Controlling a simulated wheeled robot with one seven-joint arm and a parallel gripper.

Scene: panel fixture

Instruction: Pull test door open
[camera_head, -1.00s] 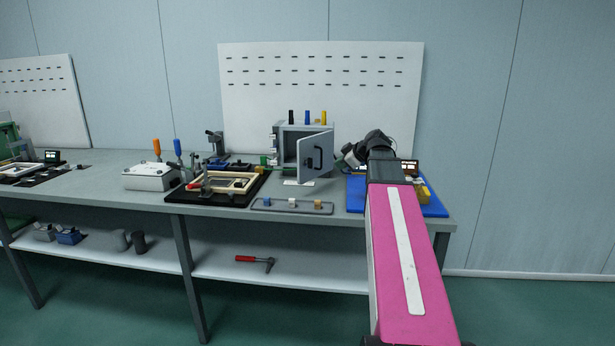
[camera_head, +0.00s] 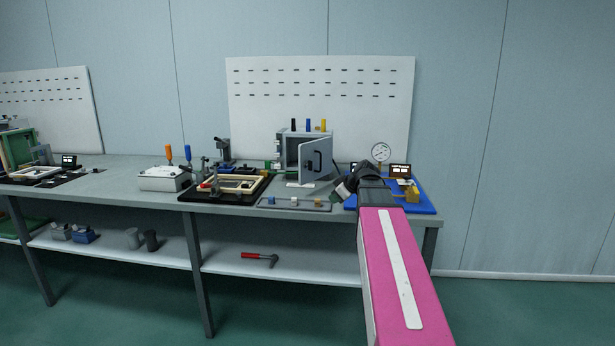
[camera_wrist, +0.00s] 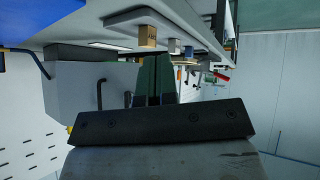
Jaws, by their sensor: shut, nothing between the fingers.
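The test door (camera_head: 318,157) is a light grey panel with a dark bar handle (camera_head: 313,161). It stands ajar, swung out from the front of a grey box (camera_head: 290,152) on the bench. My gripper (camera_head: 343,189) is to the right of the door and partly hidden by my wrist in the head view. In the wrist view, which looks upside down, the closed dark fingers (camera_wrist: 155,80) are empty. The door (camera_wrist: 70,88) and its handle (camera_wrist: 100,94) show left of the fingers there. I cannot tell whether the fingers touch the door.
A grey tray (camera_head: 294,204) with small blocks lies in front of the box. A blue mat (camera_head: 420,208) with a gauge (camera_head: 380,153) is at the right. A black tray (camera_head: 222,193) with a wooden frame is at the left. The air before the bench is clear.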

